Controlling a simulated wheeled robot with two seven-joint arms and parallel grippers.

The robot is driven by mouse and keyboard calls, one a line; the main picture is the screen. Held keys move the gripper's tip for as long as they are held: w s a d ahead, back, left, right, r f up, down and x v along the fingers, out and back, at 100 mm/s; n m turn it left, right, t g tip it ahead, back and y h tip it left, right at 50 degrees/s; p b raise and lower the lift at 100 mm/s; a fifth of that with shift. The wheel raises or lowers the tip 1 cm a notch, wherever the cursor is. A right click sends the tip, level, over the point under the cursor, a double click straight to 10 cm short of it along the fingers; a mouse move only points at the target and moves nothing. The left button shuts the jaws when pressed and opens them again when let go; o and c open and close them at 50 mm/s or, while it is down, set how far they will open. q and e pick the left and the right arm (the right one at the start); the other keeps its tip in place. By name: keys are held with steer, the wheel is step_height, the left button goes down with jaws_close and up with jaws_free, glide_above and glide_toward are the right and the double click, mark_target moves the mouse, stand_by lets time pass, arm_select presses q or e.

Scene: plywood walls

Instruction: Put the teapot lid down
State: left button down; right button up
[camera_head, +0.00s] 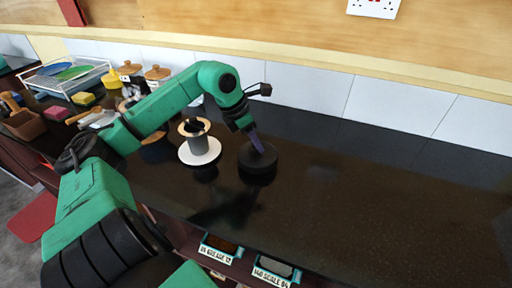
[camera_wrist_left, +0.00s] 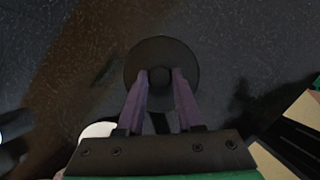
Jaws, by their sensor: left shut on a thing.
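The teapot lid (camera_head: 258,156) is a dark round disc low over the black counter, right of the white saucer. In the left wrist view the lid (camera_wrist_left: 160,50) is seen from above, with its small round knob between two purple fingers. My left gripper (camera_head: 256,143) is shut on that knob; it also shows in the left wrist view (camera_wrist_left: 160,77). A dark shape directly under the lid may be its reflection, so I cannot tell whether it touches the counter. I cannot clearly make out the teapot. My right gripper is not in view.
A dark vessel with a tan rim (camera_head: 195,127) stands on the white saucer (camera_head: 200,158). A dark rounded pot (camera_head: 155,150) is partly behind my left arm. Jars, sponges and a dish rack (camera_head: 65,80) crowd the left. The counter (camera_head: 390,200) to the right is clear.

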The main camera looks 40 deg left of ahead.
arm_select(q)
step_height(320, 180, down, 2)
steer(key=shift+s+a+f, duration=0.1)
steer(key=shift+f, duration=0.15)
steer(key=c, duration=0.6)
jaws_free()
steer(key=shift+o, duration=0.2)
